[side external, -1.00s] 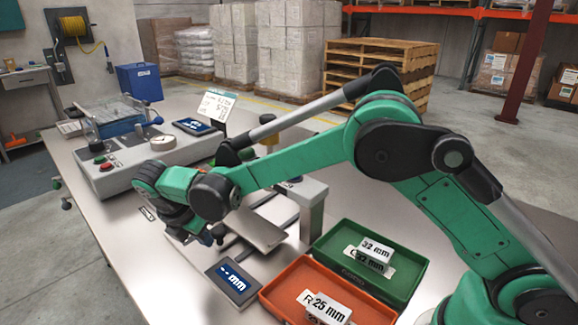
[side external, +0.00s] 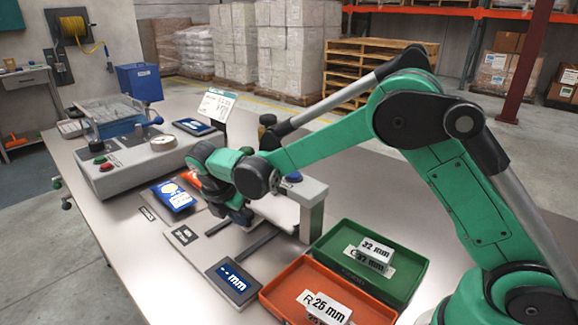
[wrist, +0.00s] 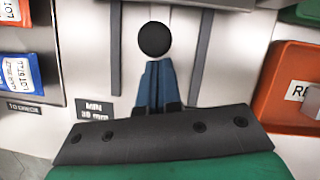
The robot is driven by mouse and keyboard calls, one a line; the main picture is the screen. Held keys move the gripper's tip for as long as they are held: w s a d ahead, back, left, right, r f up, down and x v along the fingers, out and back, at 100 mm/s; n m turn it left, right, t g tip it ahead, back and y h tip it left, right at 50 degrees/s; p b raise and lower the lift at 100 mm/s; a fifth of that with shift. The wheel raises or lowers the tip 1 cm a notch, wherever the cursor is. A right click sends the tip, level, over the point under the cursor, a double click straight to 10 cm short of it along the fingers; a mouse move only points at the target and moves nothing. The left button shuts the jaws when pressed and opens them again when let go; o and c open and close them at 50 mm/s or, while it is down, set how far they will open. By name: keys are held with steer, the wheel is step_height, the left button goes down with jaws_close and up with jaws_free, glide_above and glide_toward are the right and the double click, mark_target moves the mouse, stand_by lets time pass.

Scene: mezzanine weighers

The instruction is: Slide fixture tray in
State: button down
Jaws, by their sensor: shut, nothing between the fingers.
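The fixture tray showed as a pale plate earlier; its old spot in front of the grey bridge (side external: 312,205) is now bare rails (side external: 258,243) in the side view. I cannot make out the tray's edges, as my arm covers part of the bridge opening. In the wrist view, a round black knob (wrist: 154,39) sits on a pale surface between two dark rails (wrist: 115,50). My gripper (wrist: 154,66) is shut and empty, its blue fingertips just short of the knob in the picture; I cannot tell if they touch. In the side view my gripper (side external: 240,217) is low beside the bridge.
An orange bin (side external: 302,290) and a green bin (side external: 400,285) stand right of the rails. A display (side external: 232,281) lies in front. A blue packet (side external: 173,195) and an orange packet (side external: 190,179) lie left. A weigher (side external: 140,160) stands behind.

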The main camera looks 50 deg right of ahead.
steer(key=shift+d, duration=0.2)
steer(key=a, duration=0.2)
steer(key=s+a, duration=0.1)
steer(key=a, duration=0.1)
steer(key=shift+a, duration=0.1)
steer(key=w+v, duration=0.1)
steer(key=v, duration=0.8)
steer(key=s+d+m+t+y, duration=0.2)
steer(key=s+d+m, duration=0.3)
steer(key=m, duration=0.5)
steer(key=s+d+m+t+y, duration=0.2)
steer(key=s+d+m+t, duration=0.2)
steer(key=s+m, duration=0.5)
steer(key=shift+s+d+r+m, duration=0.3)
steer(key=shift+d+m, duration=0.4)
steer(key=shift+m, duration=0.3)
